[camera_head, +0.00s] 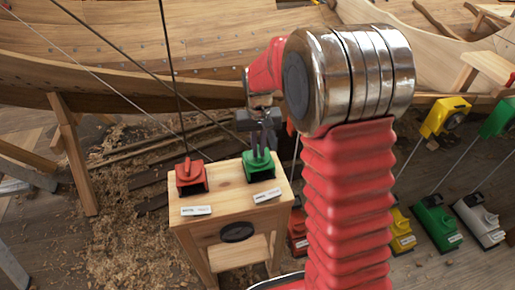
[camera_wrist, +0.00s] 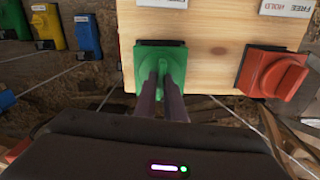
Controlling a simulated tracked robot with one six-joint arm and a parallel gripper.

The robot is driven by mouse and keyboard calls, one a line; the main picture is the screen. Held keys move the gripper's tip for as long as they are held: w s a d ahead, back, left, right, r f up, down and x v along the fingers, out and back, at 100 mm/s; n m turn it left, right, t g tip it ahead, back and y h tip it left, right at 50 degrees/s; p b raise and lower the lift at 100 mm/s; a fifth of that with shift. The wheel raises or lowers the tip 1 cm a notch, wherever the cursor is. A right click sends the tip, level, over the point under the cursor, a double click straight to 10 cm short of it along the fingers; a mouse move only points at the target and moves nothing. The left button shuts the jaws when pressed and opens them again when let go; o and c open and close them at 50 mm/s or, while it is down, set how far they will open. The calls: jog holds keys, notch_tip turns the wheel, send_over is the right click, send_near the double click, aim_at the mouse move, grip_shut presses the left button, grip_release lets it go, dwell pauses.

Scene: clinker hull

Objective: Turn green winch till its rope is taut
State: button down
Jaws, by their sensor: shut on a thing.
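My gripper (camera_head: 262,140) is shut on the upright grip of a green knob (camera_head: 257,166) on top of a wooden stand. In the wrist view the two dark fingers (camera_wrist: 163,88) close on the grip of the green knob (camera_wrist: 145,60). A green winch (camera_head: 436,224) sits on the floor at right, beyond my arm. A thin rope (camera_head: 470,152) runs up from it towards a green block (camera_head: 497,119); it looks straight, but its tension is hard to tell.
A red knob (camera_head: 190,175) sits left of the green one on the stand (camera_head: 225,197), with small labels before both. Yellow (camera_head: 402,232) and white (camera_head: 478,218) winches flank the green one. A plank hull (camera_head: 200,45) and slanting ropes lie behind.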

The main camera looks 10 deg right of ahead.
aim_at(261, 163)
jog(key=c, duration=1.8)
grip_release()
jog(key=shift+c, duration=0.2)
jog(key=shift+r, duration=0.15)
notch_tip(261, 163, up, 14)
jog(key=shift+f, duration=0.25)
jog(key=s+r+t, duration=0.1)
jog(key=s+t, duration=0.1)
jog(key=s, duration=1.1)
jog(key=s+r+n+t, duration=0.1)
jog(key=s+r+t, duration=0.1)
jog(key=s, duration=1.1)
jog(key=shift+s+a+r+t, duration=0.15)
jog(key=shift+a+r+t, duration=0.15)
jog(key=shift+t, duration=0.5)
